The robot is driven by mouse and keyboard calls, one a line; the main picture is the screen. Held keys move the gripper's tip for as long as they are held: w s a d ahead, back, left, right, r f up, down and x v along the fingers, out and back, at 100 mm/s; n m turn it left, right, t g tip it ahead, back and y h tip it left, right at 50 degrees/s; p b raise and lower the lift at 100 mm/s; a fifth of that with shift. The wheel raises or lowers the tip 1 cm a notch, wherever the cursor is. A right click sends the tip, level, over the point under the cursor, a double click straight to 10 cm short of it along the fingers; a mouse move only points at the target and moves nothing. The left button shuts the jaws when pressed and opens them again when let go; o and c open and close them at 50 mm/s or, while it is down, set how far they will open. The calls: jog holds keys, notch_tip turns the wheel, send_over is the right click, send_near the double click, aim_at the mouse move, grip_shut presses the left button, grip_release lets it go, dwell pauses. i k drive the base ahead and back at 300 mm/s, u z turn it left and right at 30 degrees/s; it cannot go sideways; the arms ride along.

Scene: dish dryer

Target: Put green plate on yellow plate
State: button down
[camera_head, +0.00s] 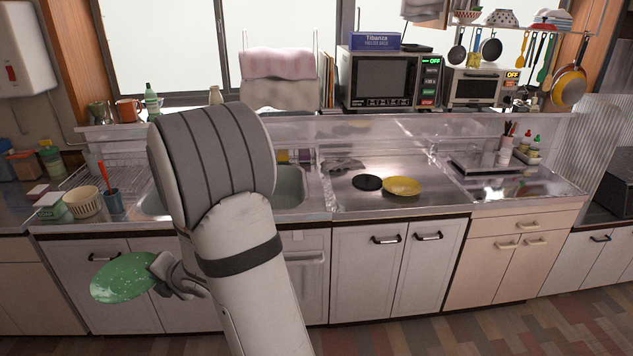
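A green plate (122,279) with pale speckles is at the lower left, in front of the white cabinet doors and below counter height. My gripper (158,268) is at the plate's right edge and appears shut on its rim. The plate is held out to the left, tilted, clear of the counter. The yellow plate (402,186) lies flat on the steel counter right of the sink, with nothing on it. My arm hides part of the sink and the counter behind it.
A black round item (367,182) lies just left of the yellow plate, beside a grey cloth (343,164). The sink (290,187) is partly behind my arm. A cream basket (84,201) and blue cup (114,202) stand at left. Bare steel counter (365,204) lies in front of the yellow plate.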

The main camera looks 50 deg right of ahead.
aim_at(400, 191)
jog(key=z, duration=1.55)
jog(key=i, duration=1.7)
